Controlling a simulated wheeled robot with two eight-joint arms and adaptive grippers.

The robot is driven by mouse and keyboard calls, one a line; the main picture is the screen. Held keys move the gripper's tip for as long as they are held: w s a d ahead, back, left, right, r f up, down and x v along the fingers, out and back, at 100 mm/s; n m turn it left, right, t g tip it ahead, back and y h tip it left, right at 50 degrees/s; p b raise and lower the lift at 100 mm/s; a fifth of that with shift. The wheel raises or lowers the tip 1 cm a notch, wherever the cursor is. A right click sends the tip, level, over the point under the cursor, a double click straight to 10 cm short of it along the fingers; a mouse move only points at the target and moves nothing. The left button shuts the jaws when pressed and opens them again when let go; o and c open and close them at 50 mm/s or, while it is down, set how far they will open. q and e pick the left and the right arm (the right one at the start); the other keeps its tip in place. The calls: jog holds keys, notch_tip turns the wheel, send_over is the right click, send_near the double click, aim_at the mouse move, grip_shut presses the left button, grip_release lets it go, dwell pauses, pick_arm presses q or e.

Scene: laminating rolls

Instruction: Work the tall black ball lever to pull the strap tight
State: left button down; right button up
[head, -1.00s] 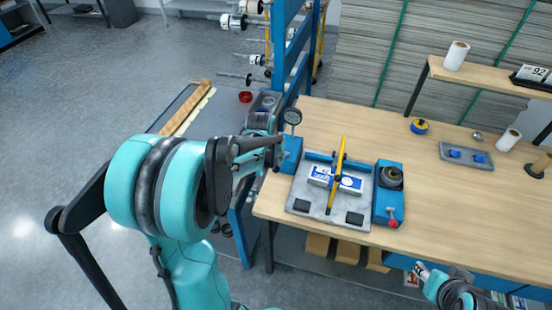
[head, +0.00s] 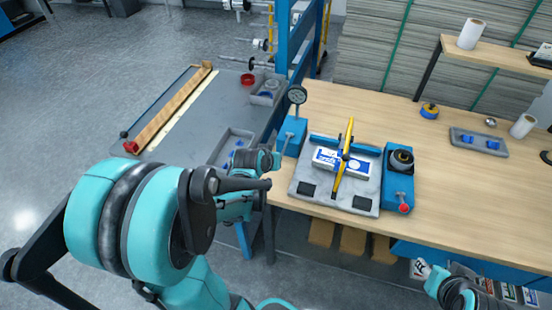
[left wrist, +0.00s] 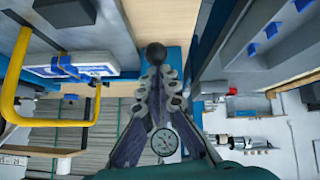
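The blue strap-tension box (head: 293,137) stands at the bench's left end with a round gauge (head: 297,94) on top. A thin lever (head: 287,146) rises at its front. In the left wrist view the lever's black ball (left wrist: 156,53) sits just beyond my left fingertips (left wrist: 161,76). The fingers are drawn close together; no grip on the lever shows. In the head view my left gripper (head: 275,160) is beside the lever; whether it touches is unclear. A yellow strap or bar (head: 344,160) crosses the boxed roll (head: 326,158). My right gripper (head: 424,268) is low at the right, its opening unclear.
A blue unit (head: 398,180) with a black knob and a red ball (head: 404,208) stands right of the grey plate (head: 330,199). A blue post (head: 300,55) rises behind the tension box. A grey side table (head: 190,125) is at left.

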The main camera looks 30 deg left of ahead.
pick_arm(q)
jog(key=shift+s+d+f, duration=0.15)
jog(key=shift+s+f, duration=0.15)
jog(key=shift+f, duration=0.05)
notch_tip(320, 180, up, 5)
jog(key=w+a+p, duration=0.1)
jog(key=w+p, duration=0.1)
jog(key=p, duration=0.2)
jog(key=s+f+p+v, duration=0.1)
jog(key=p+v, duration=0.2)
jog(key=v, duration=0.6)
jog(key=shift+s, duration=0.1)
dwell(0.3)
jog(key=s+d+m+b, duration=0.1)
jog(key=s+d+m, duration=0.1)
jog(key=s+d, duration=0.2)
jog(key=s+d+r+m+g+h+b, duration=0.1)
jog(key=s+d+m, duration=0.1)
jog(key=s+d, duration=0.3)
jog(key=d, duration=0.4)
jog(key=shift+d+r, duration=0.3)
jog(key=shift+r, duration=0.05)
